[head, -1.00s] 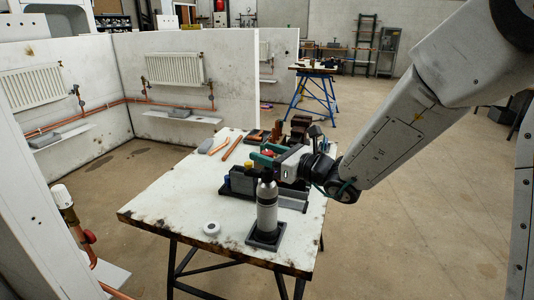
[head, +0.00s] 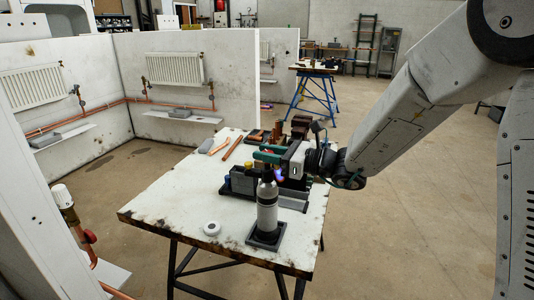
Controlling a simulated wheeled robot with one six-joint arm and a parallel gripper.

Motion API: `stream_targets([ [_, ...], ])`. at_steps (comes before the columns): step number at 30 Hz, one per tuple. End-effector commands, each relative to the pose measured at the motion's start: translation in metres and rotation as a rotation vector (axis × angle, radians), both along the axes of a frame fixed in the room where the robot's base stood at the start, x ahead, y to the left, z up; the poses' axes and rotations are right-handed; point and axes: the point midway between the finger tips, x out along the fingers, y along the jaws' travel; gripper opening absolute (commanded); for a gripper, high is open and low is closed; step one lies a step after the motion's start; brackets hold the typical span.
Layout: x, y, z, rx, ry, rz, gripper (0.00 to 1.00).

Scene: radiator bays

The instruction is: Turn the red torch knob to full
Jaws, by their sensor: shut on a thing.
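The torch (head: 267,208) stands upright on a dark square base near the front right of the workbench, a grey cylinder with a pale band. A small blue-violet glow (head: 279,174) shows just right of its top. My gripper (head: 266,157) reaches in from the right, its green fingers just above and behind the torch top. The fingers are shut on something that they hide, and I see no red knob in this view. I cannot tell exactly where the fingers touch.
A dark holder (head: 243,181) with blue and yellow items sits beside the torch. Copper pipes (head: 231,148) and tools lie towards the back of the workbench (head: 180,200). A round white object (head: 212,228) lies at the front. The bench's left part is clear.

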Motion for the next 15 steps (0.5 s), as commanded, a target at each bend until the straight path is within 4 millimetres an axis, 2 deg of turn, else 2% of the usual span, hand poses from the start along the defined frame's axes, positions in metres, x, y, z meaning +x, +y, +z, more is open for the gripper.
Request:
stream_targets([
  [10, -0.0003, -0.0003, 0.0000, -0.001, 0.000, 0.016, 0.06],
  [11, -0.0003, -0.0003, 0.0000, -0.001, 0.000, 0.016, 0.37],
  [12, -0.0003, -0.0003, 0.0000, -0.001, 0.000, 0.016, 0.48],
  [15, -0.0003, -0.0003, -0.0001, -0.001, 0.000, 0.016, 0.49],
])
